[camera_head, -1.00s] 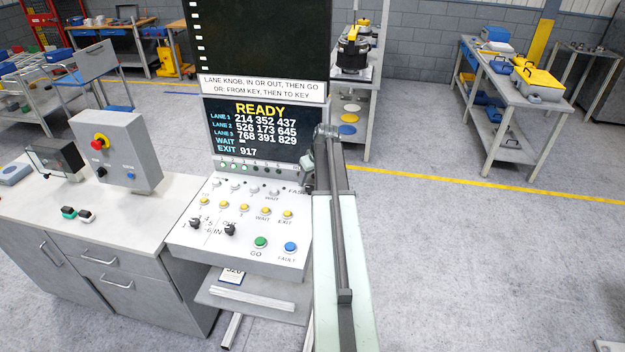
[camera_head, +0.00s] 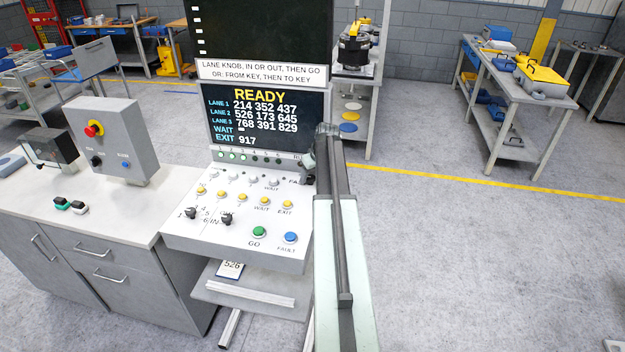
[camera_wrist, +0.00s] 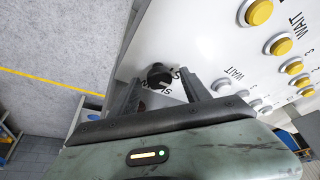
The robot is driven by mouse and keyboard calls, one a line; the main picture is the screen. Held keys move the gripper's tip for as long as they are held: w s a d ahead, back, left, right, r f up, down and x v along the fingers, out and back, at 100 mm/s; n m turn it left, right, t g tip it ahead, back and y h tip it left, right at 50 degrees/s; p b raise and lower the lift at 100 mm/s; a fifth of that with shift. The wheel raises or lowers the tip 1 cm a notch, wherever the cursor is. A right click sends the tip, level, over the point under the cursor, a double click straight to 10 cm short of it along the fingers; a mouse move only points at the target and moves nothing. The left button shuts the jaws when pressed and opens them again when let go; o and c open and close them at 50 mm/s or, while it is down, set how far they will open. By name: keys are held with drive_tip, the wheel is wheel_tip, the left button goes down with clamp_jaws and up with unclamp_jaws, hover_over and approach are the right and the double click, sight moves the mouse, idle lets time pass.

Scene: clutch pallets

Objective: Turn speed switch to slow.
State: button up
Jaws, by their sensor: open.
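The speed switch is a small black knob (camera_wrist: 159,75) on the white sloped control panel (camera_head: 180,238). In the wrist view it stands between the two fingers of my gripper (camera_wrist: 161,84), with dark lettering beside it, partly hidden, that looks like "SLOW". The fingers are open, one on each side of the knob; I cannot tell whether they touch it. In the head view my gripper (camera_head: 308,168) is at the panel's upper right corner and hides the switch there. Which way the knob points is unclear.
A screen (camera_head: 265,118) reading READY stands behind the panel. Yellow buttons, a green GO button (camera_head: 259,232) and a blue FAULT button (camera_head: 290,237) are near my arm. A grey box with a red button (camera_head: 95,129) stands left.

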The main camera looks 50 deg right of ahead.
drive_tip(key=c, duration=1.2)
drive_tip(key=shift+d+r, duration=0.1)
drive_tip(key=shift+d, duration=0.1)
drive_tip(key=shift+a, duration=0.2)
drive_tip(key=shift+m, duration=0.4)
drive_tip(key=m+h, duration=0.1)
drive_tip(key=m, duration=0.2)
drive_tip(key=shift+w+a+m+h, duration=0.1)
drive_tip(key=shift+a+m+h, duration=0.1)
drive_tip(key=shift+m+h, duration=0.2)
drive_tip(key=m, duration=0.1)
drive_tip(key=m+g, duration=0.1)
drive_tip(key=m, duration=0.1)
drive_tip(key=shift+w+a+g+h, duration=0.1)
drive_tip(key=shift+g+h, duration=0.2)
drive_tip(key=shift+h, duration=0.1)
drive_tip(key=shift+w+m+g+h, duration=0.1)
drive_tip(key=shift+m+g+h, duration=0.35)
drive_tip(key=shift+m, duration=1.65)
drive_tip(key=shift+a+g, duration=0.1)
drive_tip(key=shift+g, duration=0.15)
